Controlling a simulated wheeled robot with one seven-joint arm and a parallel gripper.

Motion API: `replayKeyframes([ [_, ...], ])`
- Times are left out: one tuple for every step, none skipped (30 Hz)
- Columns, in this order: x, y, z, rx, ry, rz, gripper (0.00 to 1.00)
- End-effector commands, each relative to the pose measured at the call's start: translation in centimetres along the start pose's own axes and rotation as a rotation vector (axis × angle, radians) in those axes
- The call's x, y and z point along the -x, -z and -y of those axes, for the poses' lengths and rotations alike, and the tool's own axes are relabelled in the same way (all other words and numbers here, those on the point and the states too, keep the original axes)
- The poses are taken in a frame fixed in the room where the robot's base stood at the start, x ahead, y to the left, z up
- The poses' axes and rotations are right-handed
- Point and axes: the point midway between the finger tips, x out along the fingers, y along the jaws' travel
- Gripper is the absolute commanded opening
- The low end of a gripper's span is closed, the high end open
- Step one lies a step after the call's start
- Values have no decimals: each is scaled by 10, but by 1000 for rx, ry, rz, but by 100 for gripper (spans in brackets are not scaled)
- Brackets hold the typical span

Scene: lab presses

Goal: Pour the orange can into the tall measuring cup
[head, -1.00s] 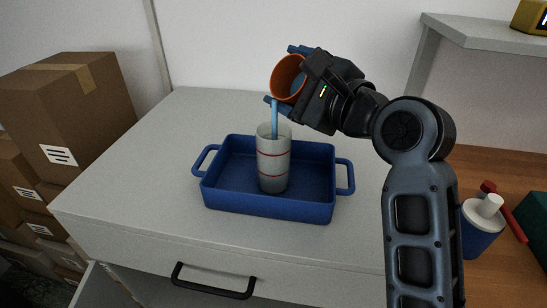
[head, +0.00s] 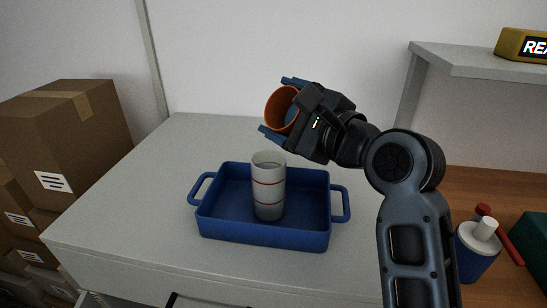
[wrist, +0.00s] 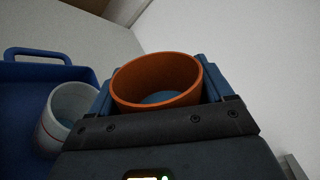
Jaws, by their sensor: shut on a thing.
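The orange can (head: 272,108) is held tilted above the tray, its open mouth turned to the left. Some blue shows inside it, also in the wrist view, where the can (wrist: 158,72) sits between the fingers. My gripper (head: 280,108) is shut on the can, one blue finger on each side. The tall measuring cup (head: 268,190) is pale and translucent with red lines and stands upright below the can, apart from it. The cup (wrist: 66,112) shows at the left in the wrist view. Its liquid level is not clear. No stream shows between can and cup.
The cup stands in a blue tray (head: 215,222) with two handles, on a grey countertop (head: 130,205). Cardboard boxes (head: 75,130) are at the left. A blue bottle with a white cap (head: 476,250) stands on the wooden surface at the right. A grey shelf (head: 470,60) is behind it.

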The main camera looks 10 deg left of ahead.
Motion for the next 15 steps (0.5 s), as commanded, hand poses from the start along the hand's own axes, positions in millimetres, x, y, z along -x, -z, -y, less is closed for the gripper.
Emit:
replayKeyframes([
  [0,-2,3,1,2,1,32],
  [0,-1,2,2,3,1,32],
  [0,-1,1,3,3,1,32],
  [0,-1,1,5,3,2,32],
  [0,-1,1,6,3,1,32],
  [0,-1,1,9,3,1,32],
  [0,-1,1,12,3,1,32],
  [0,-1,1,15,3,1,32],
  [0,-1,1,19,3,1,32],
  [0,-1,1,23,3,1,32],
  [0,-1,0,27,3,1,32],
  [0,-1,1,33,3,1,32],
  [0,-1,1,38,3,1,32],
  [0,-2,1,43,4,1,32],
  [0,-2,1,49,3,0,32],
])
